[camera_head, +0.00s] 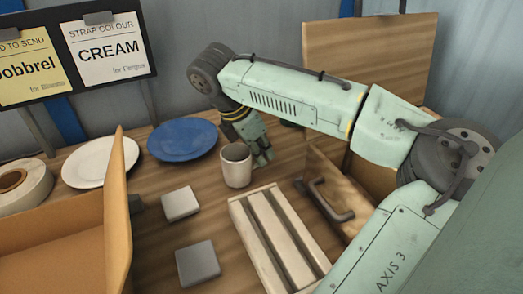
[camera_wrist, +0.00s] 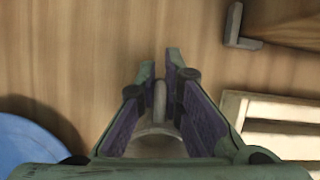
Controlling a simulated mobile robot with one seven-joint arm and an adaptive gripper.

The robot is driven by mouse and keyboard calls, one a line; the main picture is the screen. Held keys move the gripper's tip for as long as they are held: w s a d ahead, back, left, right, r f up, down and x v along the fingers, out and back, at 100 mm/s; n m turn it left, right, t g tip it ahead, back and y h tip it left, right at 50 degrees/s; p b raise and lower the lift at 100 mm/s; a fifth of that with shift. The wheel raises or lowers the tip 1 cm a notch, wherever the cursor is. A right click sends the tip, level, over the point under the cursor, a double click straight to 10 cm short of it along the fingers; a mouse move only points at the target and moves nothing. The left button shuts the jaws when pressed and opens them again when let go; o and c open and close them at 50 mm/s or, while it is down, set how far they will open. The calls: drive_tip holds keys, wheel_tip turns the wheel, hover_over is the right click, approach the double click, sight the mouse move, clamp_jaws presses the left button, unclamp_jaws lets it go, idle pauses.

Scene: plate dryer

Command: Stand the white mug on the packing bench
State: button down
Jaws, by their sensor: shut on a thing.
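The white mug (camera_head: 236,166) is upright over the wooden packing bench (camera_head: 215,215), between the blue plate and the slatted rack. I cannot tell whether its base touches the bench. My gripper (camera_head: 264,158) is just to the right of the mug in the head view, pointing down. In the wrist view my gripper (camera_wrist: 168,85) is shut on the mug's handle (camera_wrist: 160,99), which shows between the fingers. The mug's body (camera_wrist: 157,144) is partly hidden by the fingers and the gripper's housing.
A blue plate (camera_head: 182,139) and a white plate (camera_head: 88,162) lie behind left. Two grey squares (camera_head: 181,204) (camera_head: 198,264) lie in front. A slatted rack (camera_head: 247,226) and a wooden box with a dark handle (camera_head: 335,203) stand right. A cardboard box (camera_head: 118,215) and tape roll (camera_head: 22,184) are left.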

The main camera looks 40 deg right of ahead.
drive_tip(key=c, duration=2.2)
unclamp_jaws()
drive_tip(key=shift+f, duration=0.1)
drive_tip(key=o, duration=0.5)
drive_tip(key=shift+r, duration=0.25)
drive_tip(key=p+v, duration=0.4)
drive_tip(key=v, duration=0.7)
drive_tip(key=shift+a+r+p, duration=0.2)
drive_tip(key=shift+r+p, duration=0.15)
